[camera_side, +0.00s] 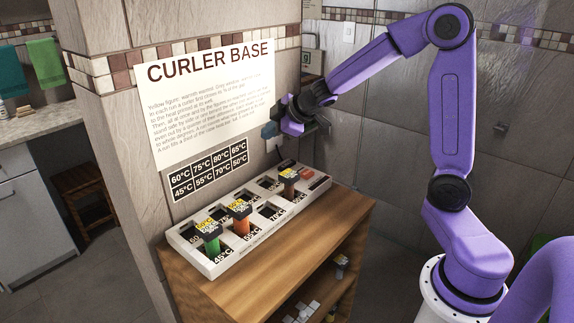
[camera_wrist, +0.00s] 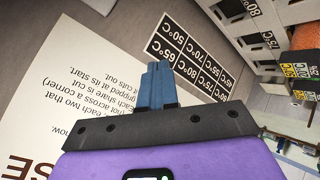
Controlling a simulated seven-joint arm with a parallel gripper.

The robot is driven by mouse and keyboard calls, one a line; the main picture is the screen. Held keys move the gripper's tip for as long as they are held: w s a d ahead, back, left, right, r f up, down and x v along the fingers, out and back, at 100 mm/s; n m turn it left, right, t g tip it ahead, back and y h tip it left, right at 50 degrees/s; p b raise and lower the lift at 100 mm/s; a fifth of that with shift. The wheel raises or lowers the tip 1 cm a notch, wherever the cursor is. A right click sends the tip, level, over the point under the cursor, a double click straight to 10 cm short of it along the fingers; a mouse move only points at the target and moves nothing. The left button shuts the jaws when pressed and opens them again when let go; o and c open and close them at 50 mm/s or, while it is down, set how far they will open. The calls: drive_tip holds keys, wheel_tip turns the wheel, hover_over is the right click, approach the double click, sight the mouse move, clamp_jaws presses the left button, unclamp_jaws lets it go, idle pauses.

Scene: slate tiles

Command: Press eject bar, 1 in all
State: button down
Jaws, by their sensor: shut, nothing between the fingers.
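The white curler base (camera_side: 212,268) sits on a wooden cabinet, with two rows of wells. A small red bar (camera_side: 314,183) lies at its right end and is likely the eject bar. A green curler (camera_side: 211,244), an orange curler (camera_side: 241,226) and a brown curler (camera_side: 289,188) stand upright in wells. My gripper (camera_side: 269,130) is above the back of the base, near the wall, apart from the bar. In the wrist view its blue fingers (camera_wrist: 157,72) are together and empty. That view shows part of the base (camera_wrist: 258,68) at right; the red bar is not seen there.
A CURLER BASE notice (camera_side: 212,100) and a black temperature chart (camera_side: 208,170) are on the tiled wall behind the base. The wooden cabinet (camera_side: 290,255) has free top in front of the base and small items on its lower shelf. A wall socket is behind my gripper.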

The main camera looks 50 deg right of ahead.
drive_tip(key=w+d, duration=0.2)
drive_tip(key=d, duration=0.2)
drive_tip(key=n+y, duration=0.1)
hover_over(289, 165)
wheel_tip(289, 165, down, 3)
drive_tip(key=shift+d+f+g, duration=0.1)
drive_tip(key=shift+f+g, duration=0.1)
drive_tip(key=shift+g, duration=0.2)
drive_tip(key=shift+f, duration=0.1)
drive_tip(key=shift+f, duration=4.3)
drive_tip(key=shift+f, duration=0.15)
drive_tip(key=shift+f, duration=0.3)
